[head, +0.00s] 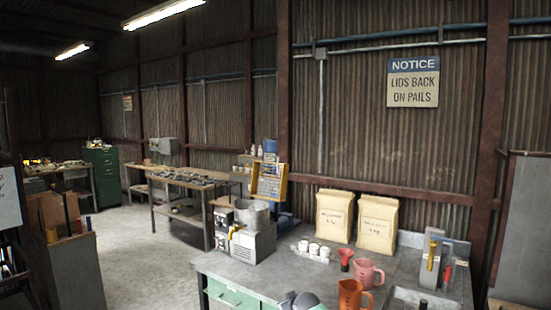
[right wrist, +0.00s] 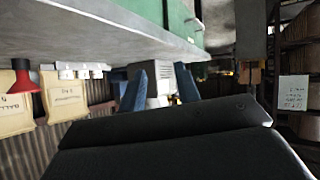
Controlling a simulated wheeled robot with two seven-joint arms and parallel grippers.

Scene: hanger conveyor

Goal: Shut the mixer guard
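The mixer (head: 252,243) is a grey machine with a round metal bowl (head: 251,213), at the left end of the grey worktable. A yellow frame (head: 270,182), which looks like its guard, stands raised above and behind the bowl. Part of the mixer's pale body (right wrist: 156,88) also shows in the right wrist view, which appears upside down. My right gripper (right wrist: 159,72) has its two blue fingers apart, with nothing between them; the mixer is some way beyond them. My left gripper is not in view.
Two paper sacks (head: 376,224), several white cups (head: 314,250), a red funnel (head: 345,258), a pink jug (head: 367,273) and an orange jug (head: 352,294) stand right of the mixer. The tabletop in front of the mixer is mostly clear. Green drawers (head: 236,297) are under the front edge.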

